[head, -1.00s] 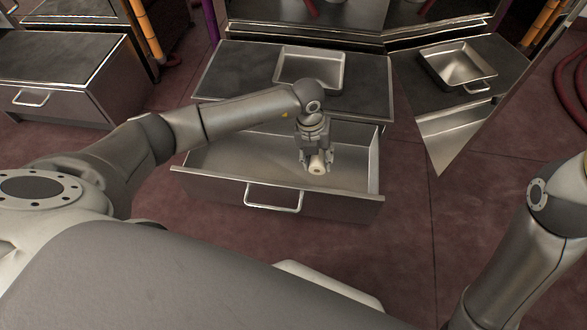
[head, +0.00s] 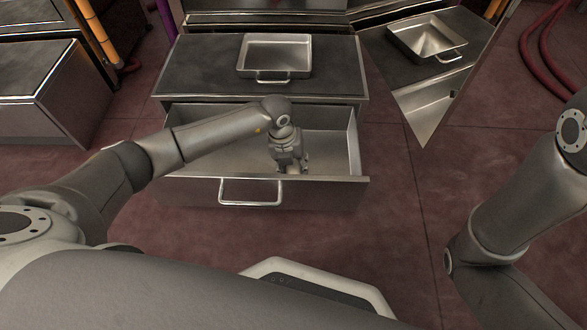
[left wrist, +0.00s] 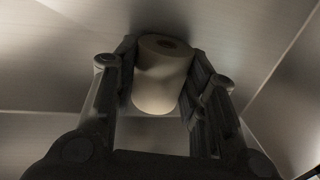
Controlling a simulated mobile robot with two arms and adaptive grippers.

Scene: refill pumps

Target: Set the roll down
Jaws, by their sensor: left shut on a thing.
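The roll (left wrist: 160,82) is a pale cylinder with a dark core hole at its end. In the left wrist view it sits between the two fingers of my left gripper (left wrist: 160,90), which is shut on it. In the head view my left gripper (head: 291,168) is down inside the open drawer (head: 335,140), near its front wall, and the roll cannot be made out there. The drawer's metal floor is close behind the roll in the wrist view; I cannot tell whether they touch. My right gripper is out of view.
A metal tray (head: 275,75) with a handle stands on the cabinet top (head: 200,65) above the drawer. The drawer's front handle (head: 250,203) sticks out toward me. A mirror-like panel (head: 420,115) stands at the right. The rest of the drawer looks empty.

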